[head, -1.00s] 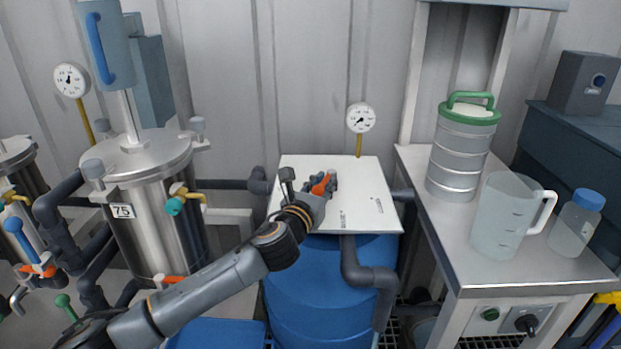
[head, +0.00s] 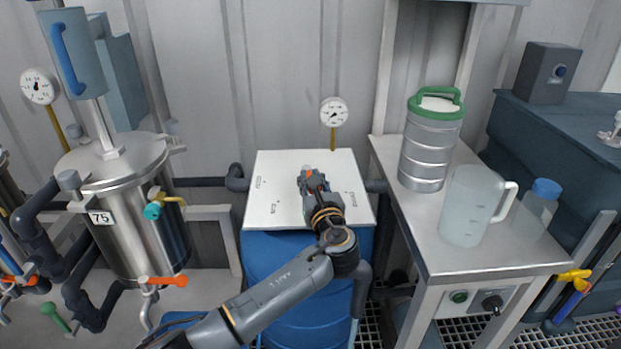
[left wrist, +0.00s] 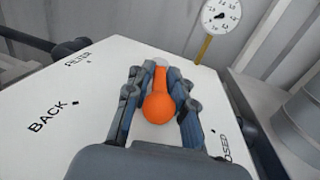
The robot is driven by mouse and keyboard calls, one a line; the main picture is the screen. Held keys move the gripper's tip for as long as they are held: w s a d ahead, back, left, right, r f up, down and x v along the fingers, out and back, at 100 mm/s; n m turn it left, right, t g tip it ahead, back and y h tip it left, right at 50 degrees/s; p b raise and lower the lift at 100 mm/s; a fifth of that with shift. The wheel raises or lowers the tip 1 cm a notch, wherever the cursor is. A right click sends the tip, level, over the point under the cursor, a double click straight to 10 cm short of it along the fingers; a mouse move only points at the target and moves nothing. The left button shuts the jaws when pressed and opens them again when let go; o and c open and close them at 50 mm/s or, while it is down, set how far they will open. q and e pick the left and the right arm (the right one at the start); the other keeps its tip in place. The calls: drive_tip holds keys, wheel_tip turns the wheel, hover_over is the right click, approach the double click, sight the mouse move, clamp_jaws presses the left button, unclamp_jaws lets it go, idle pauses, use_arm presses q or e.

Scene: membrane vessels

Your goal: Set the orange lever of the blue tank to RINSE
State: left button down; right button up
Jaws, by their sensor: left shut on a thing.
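The blue tank (head: 290,285) stands in the middle of the head view under a white square top plate (head: 262,165). The orange lever (left wrist: 159,105) sits on that plate; its round knob faces the left wrist camera. A small orange part of it shows in the head view (head: 307,174). My left gripper (head: 312,178) is shut on the lever, with a finger on each side of it in the left wrist view (left wrist: 160,95). FILTER and BACK are readable left of the lever, and part of CLOSED at right. No RINSE label is readable. My right gripper is out of view.
A steel vessel (head: 140,235) with its own orange handle (head: 168,281) stands at left. A dial gauge (head: 334,112) is behind the plate. A bench at right (head: 445,255) holds a banded green-lidded canister (head: 430,145), a jug (head: 470,210) and a blue-capped bottle (head: 535,205).

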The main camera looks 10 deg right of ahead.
use_arm(q)
drive_tip(key=shift+f, duration=0.1)
drive_tip(key=c, duration=1.3)
unclamp_jaws()
drive_tip(key=shift+c, duration=0.2)
drive_tip(key=s+d, duration=0.1)
drive_tip(key=s, duration=1.1)
drive_tip(key=shift+d, duration=0.2)
